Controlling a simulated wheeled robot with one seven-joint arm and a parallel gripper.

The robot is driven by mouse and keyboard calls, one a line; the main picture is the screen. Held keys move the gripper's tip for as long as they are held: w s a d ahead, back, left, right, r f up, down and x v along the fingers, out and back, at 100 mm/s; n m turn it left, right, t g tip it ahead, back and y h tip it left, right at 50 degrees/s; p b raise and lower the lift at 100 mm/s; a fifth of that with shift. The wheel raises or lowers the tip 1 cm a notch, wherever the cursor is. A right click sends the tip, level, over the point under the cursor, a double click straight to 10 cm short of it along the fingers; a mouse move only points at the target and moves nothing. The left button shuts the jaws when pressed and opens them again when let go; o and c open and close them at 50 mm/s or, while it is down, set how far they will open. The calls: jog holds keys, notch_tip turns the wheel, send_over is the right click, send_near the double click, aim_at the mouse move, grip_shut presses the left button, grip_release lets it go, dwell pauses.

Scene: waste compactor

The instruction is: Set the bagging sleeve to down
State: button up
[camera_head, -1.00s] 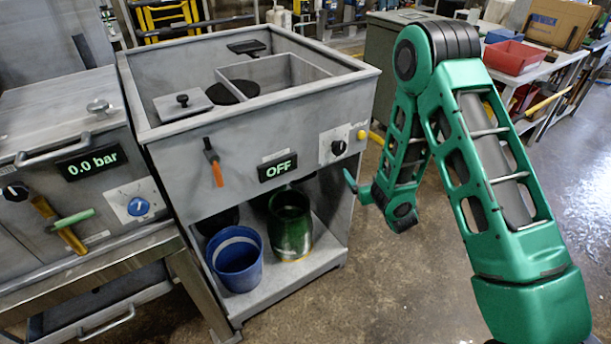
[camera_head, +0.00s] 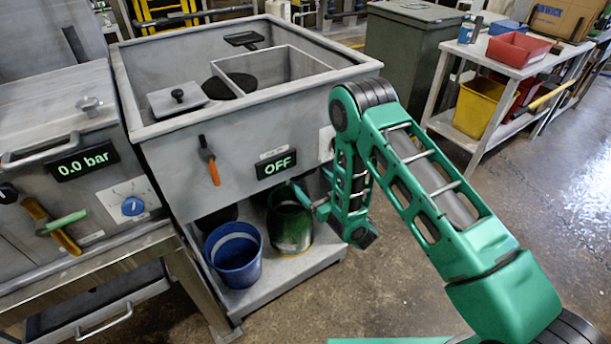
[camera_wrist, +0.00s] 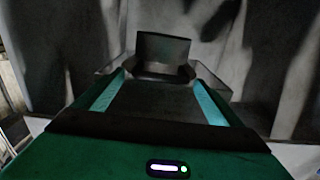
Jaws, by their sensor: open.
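No part in view is labelled as the bagging sleeve, so I cannot tell for sure which it is. In the wrist view a dark, short cylinder with a wider flange (camera_wrist: 163,52) stands just beyond my fingertips, against grey metal. In the head view my gripper (camera_head: 312,190) is at the compactor's front, below the OFF display and close to the green bin (camera_head: 289,228). In the wrist view my gripper (camera_wrist: 158,85) has its teal fingers apart, with nothing clearly held. A lever with an orange handle (camera_head: 211,168) hangs down on the front panel.
The blue bucket (camera_head: 235,262) stands left of the green bin on the compactor's lower shelf. The OFF display (camera_head: 276,164) is above my gripper. At left is a unit with a 0.0 bar display (camera_head: 83,165). The floor at right is clear.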

aim_at(305, 174)
jog(key=shift+x, duration=2.1)
